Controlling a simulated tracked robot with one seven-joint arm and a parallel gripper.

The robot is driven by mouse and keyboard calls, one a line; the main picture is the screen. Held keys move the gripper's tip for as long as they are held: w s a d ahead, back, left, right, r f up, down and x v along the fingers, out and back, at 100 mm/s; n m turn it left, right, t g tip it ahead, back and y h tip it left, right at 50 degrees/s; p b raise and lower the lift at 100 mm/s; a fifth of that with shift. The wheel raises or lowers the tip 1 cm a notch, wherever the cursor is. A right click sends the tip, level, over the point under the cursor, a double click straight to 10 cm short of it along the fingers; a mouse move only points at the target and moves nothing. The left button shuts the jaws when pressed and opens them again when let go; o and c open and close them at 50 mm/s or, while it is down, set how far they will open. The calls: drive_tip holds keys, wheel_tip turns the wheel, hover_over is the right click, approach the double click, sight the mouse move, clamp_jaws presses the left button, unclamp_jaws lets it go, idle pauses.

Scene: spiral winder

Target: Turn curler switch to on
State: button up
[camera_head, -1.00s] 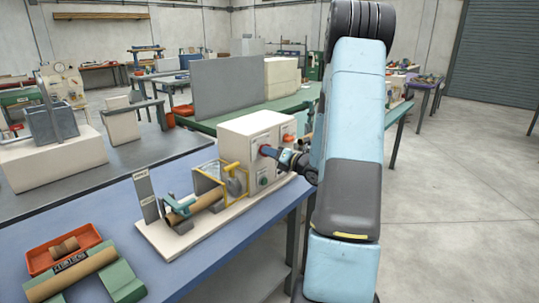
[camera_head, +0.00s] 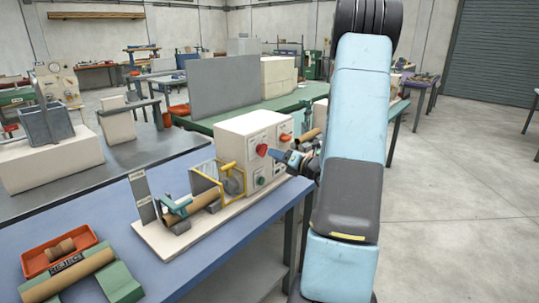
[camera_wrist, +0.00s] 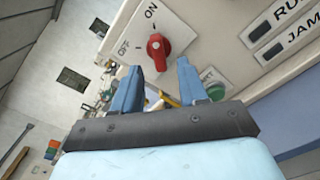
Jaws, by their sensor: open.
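The red curler switch knob (camera_wrist: 157,48) is on the white front panel of the winder's control box (camera_head: 243,136), between the OFF label (camera_wrist: 122,48) and the ON label (camera_wrist: 150,10). In the wrist view its raised ridge runs roughly in line with the ON mark. The knob also shows in the head view (camera_head: 262,150). My gripper (camera_head: 280,156) is open in front of the panel, its blue fingers apart and empty. In the wrist view the fingertips (camera_wrist: 158,66) lie either side of the knob's lower end, seemingly clear of it.
A green button (camera_wrist: 216,90) is below the knob, close to the right finger. An orange-red knob (camera_head: 286,137) is higher on the panel. The winder with its yellow guard (camera_head: 222,165) and a tube stands left of the box. A red tray (camera_head: 41,266) is at the table's front left.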

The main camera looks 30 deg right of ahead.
drive_tip(key=v, duration=0.9)
drive_tip(key=shift+w+a, duration=0.1)
drive_tip(key=s+a+r+n+g+y, duration=0.1)
drive_tip(key=s+a+r+n+g, duration=0.25)
drive_tip(key=a+n, duration=0.4)
drive_tip(key=s+a+r+n+g+y, duration=0.2)
drive_tip(key=a+n+g, duration=0.3)
drive_tip(key=a+n, duration=0.3)
drive_tip(key=s+a+r+n+g+y, duration=0.1)
drive_tip(key=s+a+r+n+g, duration=0.2)
drive_tip(key=a+n+g, duration=0.5)
drive_tip(key=s+a+r+n+t+h, duration=0.1)
drive_tip(key=s+r+n+h, duration=0.3)
drive_tip(key=n, duration=0.4)
drive_tip(key=s+a+r+n+t+h, duration=0.2)
drive_tip(key=s+r+n+t+h, duration=0.2)
drive_tip(key=s+n+h, duration=0.2)
drive_tip(key=s+n, duration=0.2)
drive_tip(key=shift+s+n, duration=0.25)
drive_tip(key=shift+n, duration=0.1)
